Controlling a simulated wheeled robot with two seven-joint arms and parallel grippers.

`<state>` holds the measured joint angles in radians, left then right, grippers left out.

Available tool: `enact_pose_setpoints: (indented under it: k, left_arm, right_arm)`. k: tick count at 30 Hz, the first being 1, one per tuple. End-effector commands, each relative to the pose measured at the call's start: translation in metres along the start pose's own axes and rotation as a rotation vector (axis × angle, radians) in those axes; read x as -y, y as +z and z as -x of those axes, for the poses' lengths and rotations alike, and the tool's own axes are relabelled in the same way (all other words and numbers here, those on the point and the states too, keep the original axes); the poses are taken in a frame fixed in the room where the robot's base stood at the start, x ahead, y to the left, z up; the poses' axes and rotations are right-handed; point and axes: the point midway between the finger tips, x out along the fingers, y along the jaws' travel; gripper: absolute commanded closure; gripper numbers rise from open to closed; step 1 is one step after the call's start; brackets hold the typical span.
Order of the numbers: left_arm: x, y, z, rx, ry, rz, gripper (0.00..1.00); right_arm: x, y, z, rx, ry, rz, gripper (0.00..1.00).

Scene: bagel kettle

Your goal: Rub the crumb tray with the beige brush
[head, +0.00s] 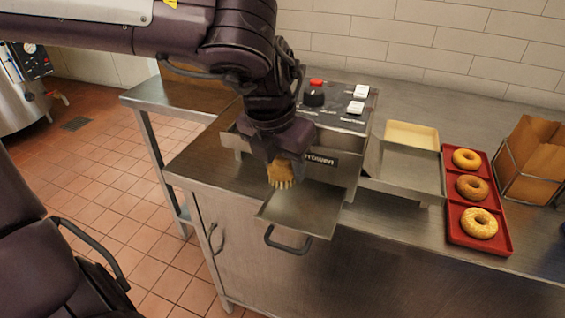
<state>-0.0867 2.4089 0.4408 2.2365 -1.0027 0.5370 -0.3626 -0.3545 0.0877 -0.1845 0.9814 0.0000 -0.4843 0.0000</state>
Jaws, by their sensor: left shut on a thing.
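The beige brush (281,173) is in my left gripper (279,158), bristles pointing down. The gripper is shut on it, and its fingers hide the upper part of the brush. The crumb tray (303,207) is a shallow metal tray pulled out at the front of the toaster (343,165), with a dark handle on its front edge. The brush is over the tray's back left part. I cannot tell whether the bristles touch the tray. My right gripper is not in view.
A metal chute (408,172) stands right of the toaster, with a pale yellow block (411,135) behind it. A red tray (478,246) holds three bagels. Brown paper bags (533,158) stand in a wire rack at the far right. The counter's front edge lies below the tray.

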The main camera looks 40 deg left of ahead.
Motion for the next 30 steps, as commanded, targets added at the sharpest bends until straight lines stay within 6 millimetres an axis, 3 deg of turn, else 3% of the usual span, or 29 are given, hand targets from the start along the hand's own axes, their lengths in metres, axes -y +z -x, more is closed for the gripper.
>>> enact_pose_setpoints:
  k: [8,19,30]
  left_arm:
    - [0.0,0.0,0.001,0.0,-0.001,-0.001,0.74]
    - [0.0,0.008,0.029,-0.001,0.0,-0.001,0.74]
    - [0.0,0.008,0.028,-0.001,-0.001,-0.001,0.74]
  right_arm:
    - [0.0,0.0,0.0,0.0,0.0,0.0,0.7]
    - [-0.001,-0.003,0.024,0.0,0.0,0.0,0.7]
    - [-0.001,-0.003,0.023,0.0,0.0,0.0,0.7]
